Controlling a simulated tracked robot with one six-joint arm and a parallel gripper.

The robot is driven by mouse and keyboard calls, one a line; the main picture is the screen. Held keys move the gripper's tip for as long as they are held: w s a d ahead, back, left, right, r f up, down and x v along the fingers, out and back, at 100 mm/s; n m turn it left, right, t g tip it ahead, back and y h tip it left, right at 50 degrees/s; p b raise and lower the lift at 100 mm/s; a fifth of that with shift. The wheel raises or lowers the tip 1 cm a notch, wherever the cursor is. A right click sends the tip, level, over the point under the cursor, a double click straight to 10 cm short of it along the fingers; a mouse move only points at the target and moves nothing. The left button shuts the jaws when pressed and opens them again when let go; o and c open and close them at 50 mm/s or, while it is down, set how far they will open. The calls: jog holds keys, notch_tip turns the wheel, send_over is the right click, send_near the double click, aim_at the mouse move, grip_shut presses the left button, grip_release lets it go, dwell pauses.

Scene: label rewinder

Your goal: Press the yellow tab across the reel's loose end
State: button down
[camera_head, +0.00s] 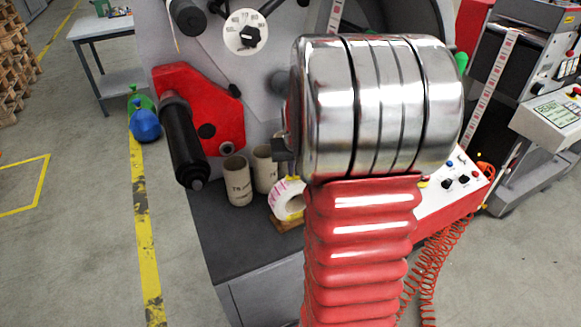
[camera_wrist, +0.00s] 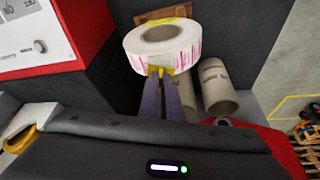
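The reel of white labels with pink print (camera_wrist: 163,42) stands in the upper middle of the wrist view. It also shows in the head view (camera_head: 289,199), partly hidden by my arm. The yellow tab (camera_wrist: 157,70) lies on the reel's near side, at the fingertips. My gripper (camera_wrist: 163,78) has its two fingers side by side, apparently shut, with their tips at the tab. I cannot tell whether the tips press on it, and the reel's loose end is not clear.
The reel rests on a brown block (camera_head: 286,224) on a dark bench top (camera_head: 225,246). Two cardboard cores (camera_head: 238,181) stand close beside it. A white-faced red control box (camera_head: 452,187) is at the right. A black roller (camera_head: 184,143) juts out at the left.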

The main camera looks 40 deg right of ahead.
jog(key=shift+f, duration=0.55)
dwell(1.4)
jog(key=c, duration=1.9)
grip_release()
jog(key=shift+o, duration=0.2)
jog(key=shift+r, duration=0.1)
jog(key=v, duration=1.3)
jog(key=shift+s+r, duration=0.15)
jog(key=shift+r, duration=0.15)
jog(key=shift+a, duration=0.15)
